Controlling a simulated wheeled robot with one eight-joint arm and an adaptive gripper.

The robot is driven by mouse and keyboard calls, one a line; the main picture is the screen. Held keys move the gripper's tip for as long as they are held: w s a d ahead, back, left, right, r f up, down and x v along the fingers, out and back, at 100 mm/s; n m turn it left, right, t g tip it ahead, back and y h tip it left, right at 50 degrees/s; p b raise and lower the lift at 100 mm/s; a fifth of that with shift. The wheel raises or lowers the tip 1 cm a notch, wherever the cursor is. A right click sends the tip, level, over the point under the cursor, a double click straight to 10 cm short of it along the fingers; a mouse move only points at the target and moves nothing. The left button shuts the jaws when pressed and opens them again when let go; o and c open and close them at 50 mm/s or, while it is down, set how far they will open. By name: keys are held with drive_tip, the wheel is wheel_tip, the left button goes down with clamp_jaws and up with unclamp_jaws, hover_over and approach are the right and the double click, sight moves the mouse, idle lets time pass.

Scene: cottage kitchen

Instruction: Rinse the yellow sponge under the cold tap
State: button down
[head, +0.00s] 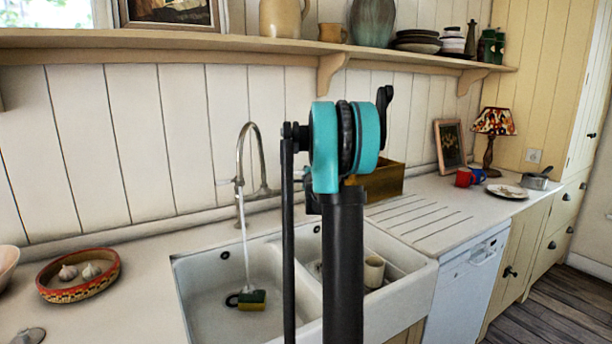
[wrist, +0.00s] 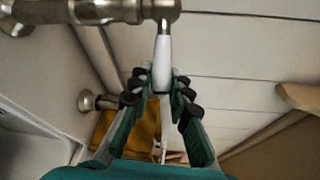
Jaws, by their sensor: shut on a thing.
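The yellow sponge (head: 251,305) with a green layer lies in the left basin of the white sink (head: 205,302). A thin stream of water (head: 245,255) falls from the curved metal tap (head: 239,165) onto or right at the sponge. My gripper (wrist: 160,82) is shut on a white tap lever (wrist: 163,58) in the wrist view. The lever joins the metal tap body (wrist: 100,10) at the top of that view. In the head view my arm hides the gripper and the held lever. Another white lever (head: 224,182) shows on the tap's left side.
A cup (head: 374,271) stands in the right basin. A wooden box (head: 384,182) stands behind the grooved drainer (head: 420,218). A red bowl (head: 50,290) of garlic sits left of the sink. The shelf (head: 230,39) runs above.

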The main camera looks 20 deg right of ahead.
drive_tip(key=shift+r, duration=0.1)
drive_tip(key=c, duration=1.4)
unclamp_jaws()
drive_tip(key=v, duration=1.2)
